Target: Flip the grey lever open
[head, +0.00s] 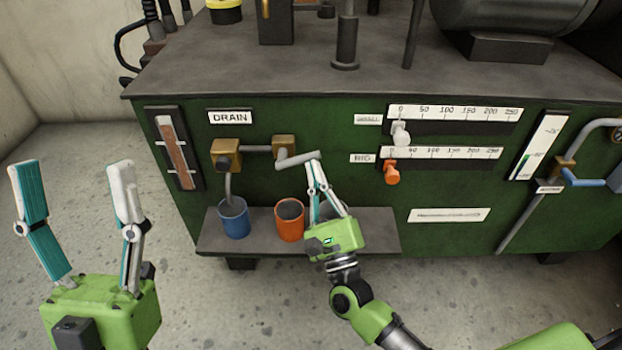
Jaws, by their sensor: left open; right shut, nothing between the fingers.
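The grey lever (297,160) sticks out to the right from a brass valve block (284,147) under the DRAIN label, on the front of the green machine. It lies nearly level, its free end slightly raised. My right gripper (313,163) is shut and empty, pointing up, with its fingertips at the lever's free end. I cannot tell whether they touch it. My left gripper (75,175) is open and empty at the far left, over the floor and away from the machine.
A blue cup (234,218) and an orange cup (289,221) stand on a dark shelf (375,240) below the valve. A white slider (401,134) and an orange slider (391,173) sit right of the lever. A blue-handled valve (585,179) is at the far right.

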